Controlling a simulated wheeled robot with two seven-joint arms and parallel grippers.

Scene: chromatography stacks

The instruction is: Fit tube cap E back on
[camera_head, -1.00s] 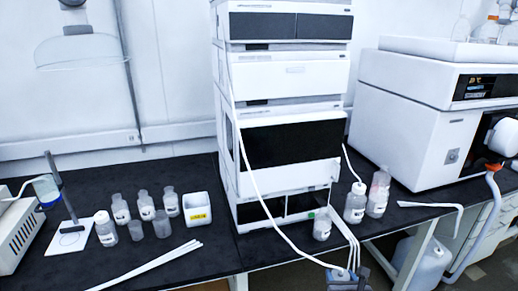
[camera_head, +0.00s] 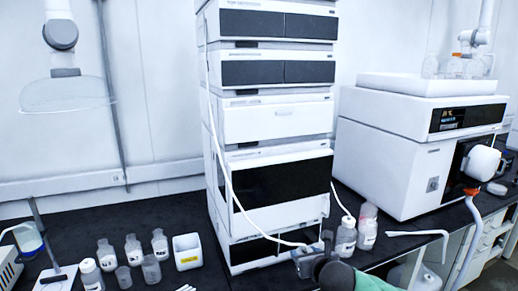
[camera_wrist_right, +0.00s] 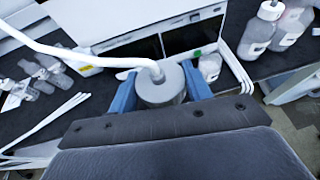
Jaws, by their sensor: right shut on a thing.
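My right gripper (camera_head: 308,258) is in front of the foot of the instrument stack in the head view. It is shut on a grey round tube cap (camera_wrist_right: 165,82), with one blue finger on each side in the wrist view. A white tube (camera_wrist_right: 85,58) enters the top of the cap; in the head view it hangs down from the stack's left side. No letter is readable on the cap. A small labelled bottle (camera_wrist_right: 210,67) stands just beyond the right finger in the wrist view; my gripper hides it in the head view. My left gripper is out of view.
Two bottles, one with a tube (camera_head: 346,237) and one beside it (camera_head: 367,228), stand right of the stack (camera_head: 275,190). Several bottles and a white box (camera_head: 187,252) stand to the left. A white instrument (camera_head: 395,155) is at right. Loose white tubes (camera_wrist_right: 45,130) lie at left.

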